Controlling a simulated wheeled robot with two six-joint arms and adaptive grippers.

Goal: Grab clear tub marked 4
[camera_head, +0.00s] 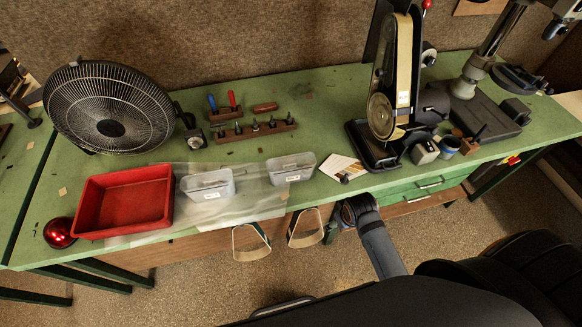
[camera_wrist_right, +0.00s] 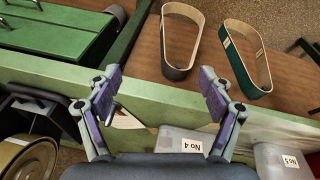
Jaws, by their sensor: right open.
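The clear tub marked 4 (camera_head: 290,166) stands near the front edge of the green bench, right of a second clear tub (camera_head: 207,183). In the right wrist view its "No4" label (camera_wrist_right: 193,146) reads upside down behind my right gripper's fingers, and part of the tub is hidden by the gripper body. The other tub's label there reads No5 (camera_wrist_right: 289,161). My right gripper (camera_wrist_right: 160,78) is open and empty, fingers spread wide. In the head view my right gripper (camera_head: 357,208) is at the bench front, right of and below the tub, apart from it. My left gripper is not in view.
A red tray (camera_head: 124,201) and a red dome (camera_head: 59,232) are at the left. A belt sander (camera_head: 388,105) stands right of the tubs, with a paper card (camera_head: 343,168) between. Two belt loops (camera_head: 306,228) are below the front edge. A tool rack (camera_head: 253,130) stands behind.

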